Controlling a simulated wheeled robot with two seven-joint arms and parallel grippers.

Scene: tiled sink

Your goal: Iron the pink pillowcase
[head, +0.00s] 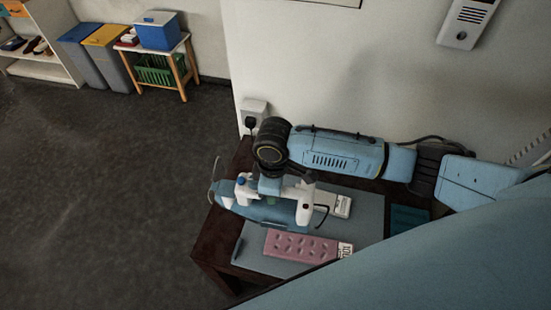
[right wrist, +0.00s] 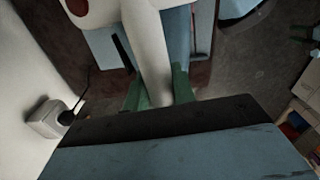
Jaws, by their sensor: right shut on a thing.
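The pink pillowcase (head: 300,246), with rows of darker marks and a black-and-white patch at its right end, lies flat on a blue-grey mat (head: 368,229). The blue and white iron (head: 270,210) is just behind and left of it. My right gripper (head: 262,191) comes in from the right, above the iron. In the right wrist view, the green fingers of my right gripper (right wrist: 160,88) are shut on the iron's white handle (right wrist: 152,50). I cannot tell whether the iron touches the mat. The pillowcase does not show in the wrist view. My left gripper is not in view.
The mat lies on a dark wooden table (head: 214,252) against a white wall. A white object (head: 342,205) sits on the mat right of the iron. A plugged-in wall socket (head: 252,109) is behind. Bins (head: 105,45) and a shelf stand far left; the floor between is clear.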

